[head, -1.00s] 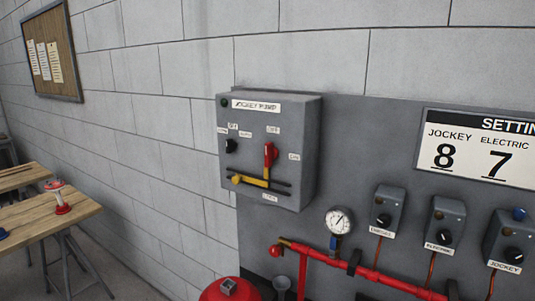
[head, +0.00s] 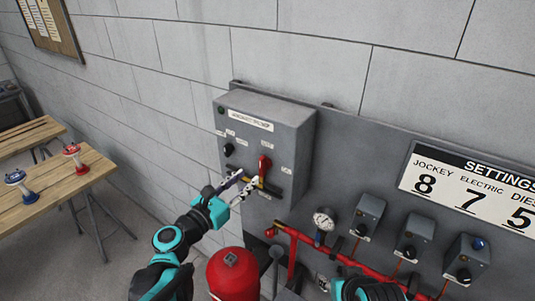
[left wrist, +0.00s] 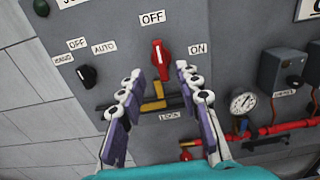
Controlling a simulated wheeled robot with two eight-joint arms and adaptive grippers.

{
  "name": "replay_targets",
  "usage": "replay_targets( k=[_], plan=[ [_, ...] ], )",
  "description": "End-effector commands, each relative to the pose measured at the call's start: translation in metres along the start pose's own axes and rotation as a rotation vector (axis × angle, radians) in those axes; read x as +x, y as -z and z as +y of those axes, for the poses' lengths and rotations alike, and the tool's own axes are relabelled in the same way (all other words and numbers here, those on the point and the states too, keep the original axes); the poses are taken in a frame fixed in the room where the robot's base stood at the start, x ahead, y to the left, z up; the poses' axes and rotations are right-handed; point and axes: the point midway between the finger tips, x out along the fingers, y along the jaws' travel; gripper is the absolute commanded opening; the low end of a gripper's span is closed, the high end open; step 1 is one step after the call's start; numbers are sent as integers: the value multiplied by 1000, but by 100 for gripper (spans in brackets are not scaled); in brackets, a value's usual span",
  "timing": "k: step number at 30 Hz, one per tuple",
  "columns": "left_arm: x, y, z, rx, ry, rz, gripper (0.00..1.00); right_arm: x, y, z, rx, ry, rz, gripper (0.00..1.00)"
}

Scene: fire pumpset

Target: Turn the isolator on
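The isolator's red handle (head: 264,165) is on the grey jockey pump box (head: 243,150). In the left wrist view the red handle (left wrist: 160,60) points up toward the OFF label (left wrist: 152,18); the ON label (left wrist: 197,49) is to its right. A yellow L-shaped piece (left wrist: 153,104) sits on a dark rail just below the handle, above a LOCK label. My left gripper (head: 241,186) is open in front of the box. In the left wrist view its fingers flank the yellow piece and the handle's lower end, apparently holding nothing. Part of my right arm (head: 364,288) shows at the bottom edge; its fingers are unclear.
A black selector knob (left wrist: 87,75) is left of the handle. A gauge (head: 323,219), a red pipe (head: 345,262) and several small knob boxes are to the lower right. A red cylinder (head: 233,272) stands below the box. A wooden table (head: 55,185) is at the left.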

Motion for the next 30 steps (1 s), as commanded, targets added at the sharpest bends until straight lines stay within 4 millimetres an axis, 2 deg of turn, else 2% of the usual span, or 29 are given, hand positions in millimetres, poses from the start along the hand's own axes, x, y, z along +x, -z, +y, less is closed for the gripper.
replay_targets(
  k=[12,17,24,25,28,29,30],
  plan=[
    [62,1,-1,1,3,0,34,-4,3,0,0,0,0,40],
    [73,1,-1,2,1,1,34,-5,4,0,0,0,0,40],
    [74,1,-1,2,1,1,34,-5,4,0,0,0,0,40],
    [74,1,-1,2,1,1,31,-5,4,0,0,0,0,40],
    [74,1,-1,2,1,1,5,-5,4,0,0,0,0,40],
    [74,1,-1,2,1,1,0,-5,4,0,0,0,0,40],
    [74,1,-1,2,1,1,0,-5,4,0,0,0,0,40]
  ],
)
